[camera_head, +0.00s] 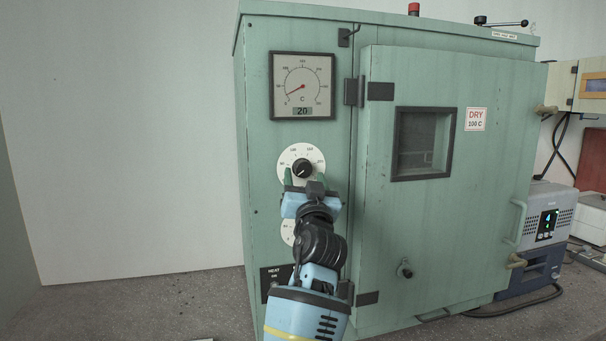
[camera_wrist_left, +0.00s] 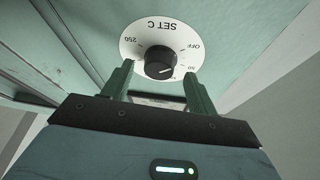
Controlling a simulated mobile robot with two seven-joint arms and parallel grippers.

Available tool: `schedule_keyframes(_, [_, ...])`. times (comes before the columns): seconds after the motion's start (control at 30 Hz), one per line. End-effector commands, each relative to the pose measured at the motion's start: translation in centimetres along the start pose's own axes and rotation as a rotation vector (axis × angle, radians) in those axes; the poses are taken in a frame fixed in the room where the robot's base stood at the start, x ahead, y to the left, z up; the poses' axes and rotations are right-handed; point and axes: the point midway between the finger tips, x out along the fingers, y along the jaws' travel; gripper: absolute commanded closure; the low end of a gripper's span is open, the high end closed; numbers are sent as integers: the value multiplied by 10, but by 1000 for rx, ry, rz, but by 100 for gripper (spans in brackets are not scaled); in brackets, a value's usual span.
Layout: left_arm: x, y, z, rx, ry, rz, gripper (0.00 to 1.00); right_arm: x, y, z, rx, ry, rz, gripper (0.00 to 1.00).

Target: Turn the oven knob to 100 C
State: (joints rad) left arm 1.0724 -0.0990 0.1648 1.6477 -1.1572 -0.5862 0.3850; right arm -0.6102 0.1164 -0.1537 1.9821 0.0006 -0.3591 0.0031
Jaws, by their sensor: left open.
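The green oven (camera_head: 440,250) stands on the bench with its door shut. Its black knob (camera_head: 302,168) sits on a white round dial on the left panel. In the left wrist view the knob (camera_wrist_left: 160,62) is on a dial marked SET C, OFF, 50 and 250, upside down in that picture; its white mark points between the lower numbers, exact value unclear. My left gripper (camera_head: 304,180) is open just below the knob. In the wrist view its two green fingers (camera_wrist_left: 158,82) stand apart on either side, not clearly touching it. My right gripper is not in view.
A gauge (camera_head: 303,86) above the knob has a red needle and a readout of 20. A label (camera_head: 475,119) on the door reads DRY 100 C. A second dial (camera_head: 287,232) is partly hidden behind my left arm. A blue-grey device (camera_head: 548,235) stands right of the oven.

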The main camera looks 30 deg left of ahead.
Motion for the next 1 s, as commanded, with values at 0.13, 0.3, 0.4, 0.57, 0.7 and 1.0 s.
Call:
schedule_keyframes(0.13, [13,0,0,2,0,0,42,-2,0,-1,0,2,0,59])
schedule_keyframes(0.3, [18,0,1,0,-1,0,42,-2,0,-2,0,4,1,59])
schedule_keyframes(0.4, [18,0,1,0,-2,0,42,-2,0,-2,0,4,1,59])
schedule_keyframes(0.57, [18,0,1,0,-2,0,47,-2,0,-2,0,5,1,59])
schedule_keyframes(0.7, [18,0,1,0,-1,1,65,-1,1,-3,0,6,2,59])
schedule_keyframes(1.0, [18,0,1,5,-1,3,86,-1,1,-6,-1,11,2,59])
